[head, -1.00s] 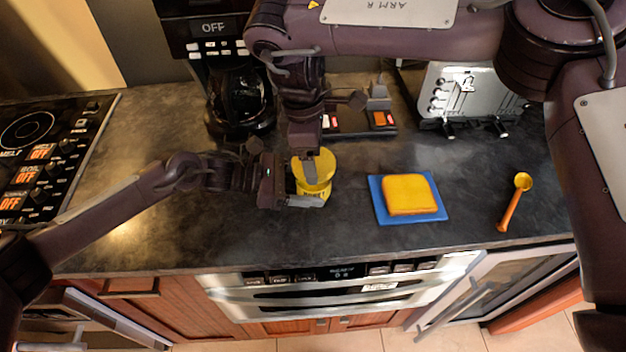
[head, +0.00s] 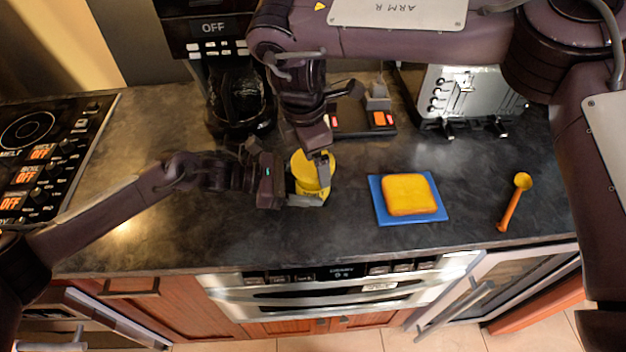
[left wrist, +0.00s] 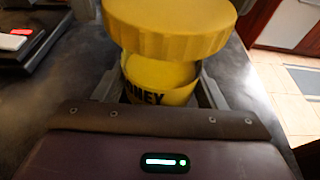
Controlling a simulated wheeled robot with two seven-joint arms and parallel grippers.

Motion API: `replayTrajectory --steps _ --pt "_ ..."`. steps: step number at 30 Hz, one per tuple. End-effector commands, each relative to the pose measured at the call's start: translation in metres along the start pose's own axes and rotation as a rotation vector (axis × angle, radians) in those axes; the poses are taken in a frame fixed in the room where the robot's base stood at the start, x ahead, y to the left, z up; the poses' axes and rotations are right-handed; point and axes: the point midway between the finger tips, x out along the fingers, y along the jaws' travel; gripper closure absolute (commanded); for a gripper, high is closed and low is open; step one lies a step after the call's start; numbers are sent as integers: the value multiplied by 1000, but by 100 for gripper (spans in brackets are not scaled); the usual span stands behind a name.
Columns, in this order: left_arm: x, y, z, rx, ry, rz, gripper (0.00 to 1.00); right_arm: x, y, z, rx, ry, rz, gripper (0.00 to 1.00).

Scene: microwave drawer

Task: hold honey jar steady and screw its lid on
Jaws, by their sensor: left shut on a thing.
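The yellow honey jar (left wrist: 158,80) stands on the dark counter, with my left gripper (head: 305,199) shut on its body from the left. Dark lettering shows low on the jar in the left wrist view. The wide yellow lid (left wrist: 170,28) is over the jar's mouth; it also shows in the head view (head: 308,178). In the left wrist view the lid looks slightly tilted, and I cannot tell whether it is seated. My right gripper (head: 319,160) reaches down from above with a finger at the lid. Its other finger is hidden, so its grip is unclear.
A yellow sponge-like block (head: 409,194) lies on a blue square (head: 436,215) to the right. An orange spoon (head: 514,202) lies farther right. A coffee maker (head: 238,100) and a toaster (head: 465,98) stand behind. A stove (head: 38,150) is at left. Counter in front is clear.

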Motion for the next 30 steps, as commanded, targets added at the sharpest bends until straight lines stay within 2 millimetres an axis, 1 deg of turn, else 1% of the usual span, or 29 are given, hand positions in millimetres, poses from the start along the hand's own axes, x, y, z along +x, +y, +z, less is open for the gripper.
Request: replayTrajectory --steps 6,13,18,25,30 --pt "1 -1 -1 -2 1 -2 76 0 0 0 -275 1 35 12" --pt "1 -1 -1 -2 1 -2 76 0 0 0 -433 2 54 12" --pt "0 -1 -1 -2 1 -2 76 0 0 0 -657 1 83 12" --pt "0 -1 -1 -1 1 -2 76 0 0 0 -816 1 102 12" --pt "0 -1 -1 -1 1 -2 76 0 0 0 -1035 2 131 12"
